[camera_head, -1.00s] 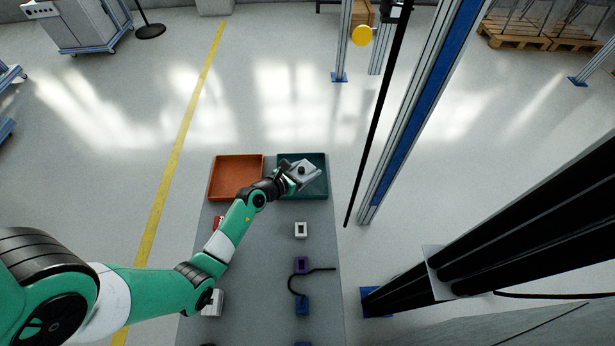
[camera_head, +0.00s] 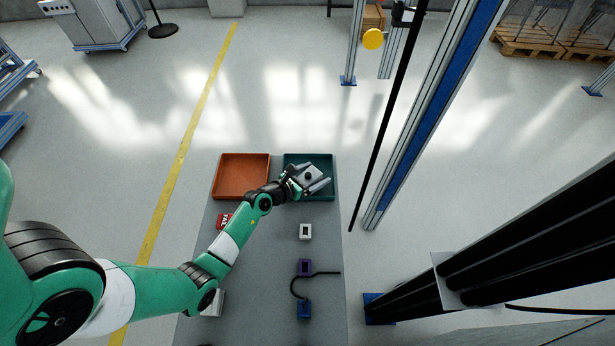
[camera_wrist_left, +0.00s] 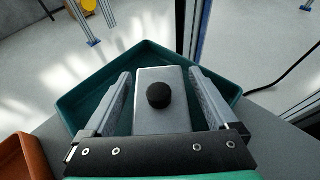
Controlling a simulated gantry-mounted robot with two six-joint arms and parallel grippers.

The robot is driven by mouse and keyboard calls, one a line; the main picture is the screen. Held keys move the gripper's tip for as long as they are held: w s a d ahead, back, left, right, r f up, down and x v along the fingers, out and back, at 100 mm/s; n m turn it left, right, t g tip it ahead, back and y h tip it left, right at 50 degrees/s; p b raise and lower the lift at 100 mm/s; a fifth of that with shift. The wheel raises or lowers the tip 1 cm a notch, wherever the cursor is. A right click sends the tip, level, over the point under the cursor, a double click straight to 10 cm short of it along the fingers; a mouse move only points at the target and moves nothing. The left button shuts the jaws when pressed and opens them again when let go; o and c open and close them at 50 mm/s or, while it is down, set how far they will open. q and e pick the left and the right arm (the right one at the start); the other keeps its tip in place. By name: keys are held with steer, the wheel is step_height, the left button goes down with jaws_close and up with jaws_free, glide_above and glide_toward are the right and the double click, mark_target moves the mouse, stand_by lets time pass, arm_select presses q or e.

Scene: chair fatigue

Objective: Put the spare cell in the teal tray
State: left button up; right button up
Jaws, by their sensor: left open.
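The teal tray (camera_head: 322,159) lies at the far end of the grey bench, and it fills much of the left wrist view (camera_wrist_left: 75,100). A grey block with a round black knob (camera_wrist_left: 150,120), which looks like the spare cell, is over or in the tray; I cannot tell if it rests on the floor. It also shows in the head view (camera_head: 308,176). My left gripper (camera_head: 321,179) is open around the block, with a finger on each side and visible gaps in the left wrist view (camera_wrist_left: 162,88). My right gripper is not in view.
An orange tray (camera_head: 242,158) sits left of the teal one. A white part (camera_head: 305,231), a purple part (camera_head: 304,268) and a blue part (camera_head: 304,308) with a dark cable stand down the bench. A red item (camera_head: 224,221) is beside my arm. Blue-grey posts (camera_head: 420,125) rise to the right.

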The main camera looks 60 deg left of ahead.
arm_select(q)
steer(key=p+v, duration=0.4)
steer(key=v, duration=0.8)
